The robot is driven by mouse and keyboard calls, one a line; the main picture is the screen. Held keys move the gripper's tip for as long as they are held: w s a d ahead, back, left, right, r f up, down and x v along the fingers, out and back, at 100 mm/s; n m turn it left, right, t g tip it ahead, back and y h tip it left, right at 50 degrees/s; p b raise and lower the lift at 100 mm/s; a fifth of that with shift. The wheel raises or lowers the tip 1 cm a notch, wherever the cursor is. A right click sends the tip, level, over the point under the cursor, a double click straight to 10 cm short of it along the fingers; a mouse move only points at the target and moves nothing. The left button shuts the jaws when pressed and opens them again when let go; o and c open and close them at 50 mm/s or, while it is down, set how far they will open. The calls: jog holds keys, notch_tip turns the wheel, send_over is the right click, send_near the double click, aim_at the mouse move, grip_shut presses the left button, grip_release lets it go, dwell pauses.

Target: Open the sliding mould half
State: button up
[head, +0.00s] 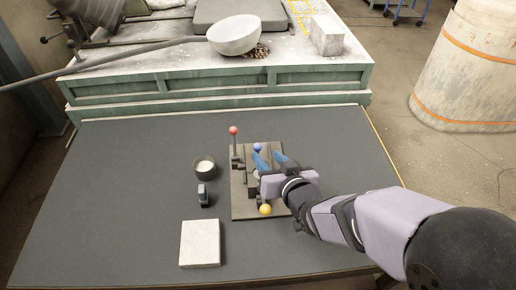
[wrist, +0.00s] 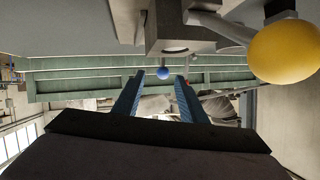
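The mould assembly stands on a dark base plate (head: 241,209) on the table, with grey blocks partly hidden by my gripper. A blue knob (head: 257,147) is at its far side, a red knob (head: 233,130) tops an upright lever at the far left, and a yellow knob (head: 265,209) is at the near edge. My gripper (head: 267,156) is over the assembly, its blue fingers apart and empty. In the wrist view the blue knob (wrist: 164,73) appears between the open fingertips (wrist: 160,74), seemingly beyond them. A grey block with a round hole (wrist: 176,28) and the yellow knob (wrist: 285,52) also show. I cannot tell whether the mould halves are closed.
A dark round cup with pale contents (head: 204,167), a small dark-and-grey object (head: 203,195) and a pale square slab (head: 200,243) lie left of the assembly. A ladle bowl (head: 234,34) rests on the green bench (head: 200,86) behind. The table's left side is clear.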

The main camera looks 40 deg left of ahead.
aim_at(259, 150)
jog(key=shift+s+a+r, duration=0.1)
jog(key=shift+s+a, duration=0.1)
jog(key=shift+a, duration=0.1)
jog(key=shift+p+x, duration=1.3)
jog(key=shift+x, duration=2.3)
